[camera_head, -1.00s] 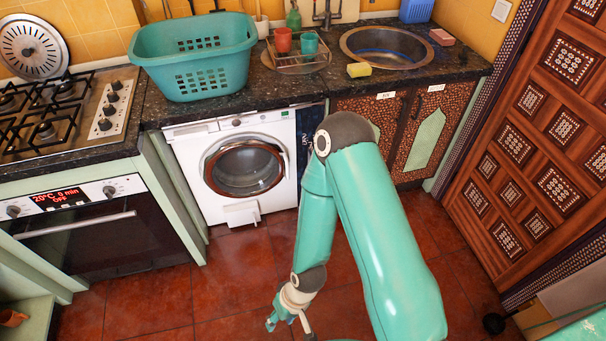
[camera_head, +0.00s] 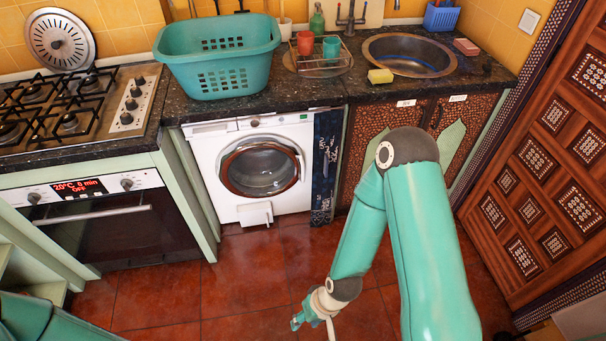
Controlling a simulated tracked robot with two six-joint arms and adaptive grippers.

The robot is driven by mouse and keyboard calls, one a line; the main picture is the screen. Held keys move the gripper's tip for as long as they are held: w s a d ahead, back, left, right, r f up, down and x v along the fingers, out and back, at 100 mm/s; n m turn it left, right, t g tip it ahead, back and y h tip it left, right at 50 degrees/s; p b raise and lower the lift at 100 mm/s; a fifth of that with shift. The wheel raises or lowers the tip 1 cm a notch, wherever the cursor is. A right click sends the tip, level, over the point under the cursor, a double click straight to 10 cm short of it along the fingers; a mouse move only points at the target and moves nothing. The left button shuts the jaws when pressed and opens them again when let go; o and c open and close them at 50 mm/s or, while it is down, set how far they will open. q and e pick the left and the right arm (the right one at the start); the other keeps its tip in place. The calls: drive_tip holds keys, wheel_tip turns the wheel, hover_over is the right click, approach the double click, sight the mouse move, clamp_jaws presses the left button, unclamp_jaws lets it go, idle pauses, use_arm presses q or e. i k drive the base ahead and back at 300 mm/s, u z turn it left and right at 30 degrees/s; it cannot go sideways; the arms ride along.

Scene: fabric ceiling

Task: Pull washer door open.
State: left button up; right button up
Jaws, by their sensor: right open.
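The white washer (camera_head: 250,165) stands under the counter in the middle of the view. Its round door (camera_head: 260,169), with a brown ring and glass, looks shut. A small white flap (camera_head: 255,213) sticks out at the washer's lower front. My right gripper (camera_head: 296,322) is low over the floor, in front of and below the washer, well apart from the door. It is open and holds nothing that I can see; part of it is cut off by the bottom edge. A piece of my left arm shows at the lower left corner, but its gripper is out of view.
A teal basket (camera_head: 218,55) stands on the counter (camera_head: 330,88) above the washer. An oven (camera_head: 105,215) is on the left, cabinets (camera_head: 395,120) and a carved wooden door (camera_head: 550,170) on the right. The red tiled floor (camera_head: 240,275) before the washer is clear.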

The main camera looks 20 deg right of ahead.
sight(289, 150)
drive_tip(key=i, duration=1)
